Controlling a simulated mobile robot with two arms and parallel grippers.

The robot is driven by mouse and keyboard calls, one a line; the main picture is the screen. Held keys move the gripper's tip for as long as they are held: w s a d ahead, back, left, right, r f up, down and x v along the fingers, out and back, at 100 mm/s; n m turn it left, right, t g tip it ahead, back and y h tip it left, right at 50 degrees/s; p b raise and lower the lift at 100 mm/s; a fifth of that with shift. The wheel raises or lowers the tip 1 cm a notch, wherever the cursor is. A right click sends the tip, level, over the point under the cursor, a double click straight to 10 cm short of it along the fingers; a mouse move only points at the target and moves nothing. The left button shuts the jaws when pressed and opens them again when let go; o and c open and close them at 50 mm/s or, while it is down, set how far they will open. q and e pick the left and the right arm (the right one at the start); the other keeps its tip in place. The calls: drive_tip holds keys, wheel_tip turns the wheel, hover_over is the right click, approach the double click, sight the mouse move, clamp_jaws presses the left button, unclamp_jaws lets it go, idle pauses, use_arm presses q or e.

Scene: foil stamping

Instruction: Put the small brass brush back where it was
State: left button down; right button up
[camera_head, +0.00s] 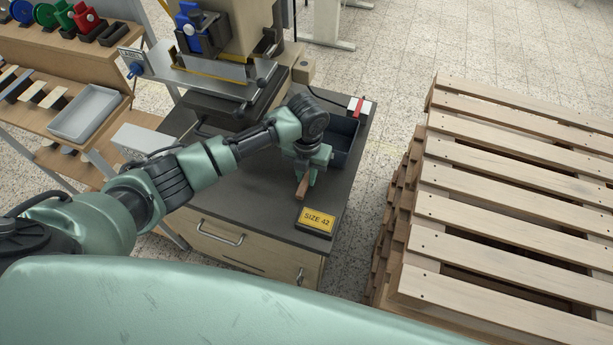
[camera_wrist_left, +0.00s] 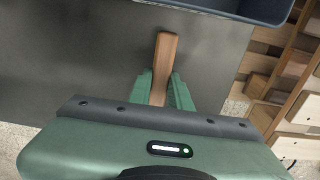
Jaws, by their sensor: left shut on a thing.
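My left gripper (camera_head: 306,176) is shut on the small brass brush, whose brown wooden handle (camera_head: 302,188) sticks out from the fingers toward the front of the dark cabinet top (camera_head: 262,205). In the left wrist view the gripper (camera_wrist_left: 166,88) has the handle (camera_wrist_left: 165,55) between its green fingers. The bristles cannot be made out. I cannot tell whether the brush touches the top. My right gripper is not in view.
A dark open bin (camera_head: 348,138) stands behind the gripper, with a red and white item (camera_head: 360,106) at its back. A yellow "SIZE 42" block (camera_head: 316,221) lies near the front edge. The stamping press (camera_head: 222,75) stands behind. Wooden pallets (camera_head: 510,200) are stacked right; shelves (camera_head: 60,75) are left.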

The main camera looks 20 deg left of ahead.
sight(307, 176)
use_arm(q)
drive_tip(key=shift+f, duration=0.75)
drive_tip(key=shift+f, duration=0.2)
drive_tip(key=c, duration=1.3)
unclamp_jaws()
drive_tip(key=shift+r, duration=0.1)
wheel_tip(307, 176, up, 12)
drive_tip(key=shift+r+b, duration=0.15)
drive_tip(key=shift+b, duration=0.3)
drive_tip(key=shift+w, duration=0.1)
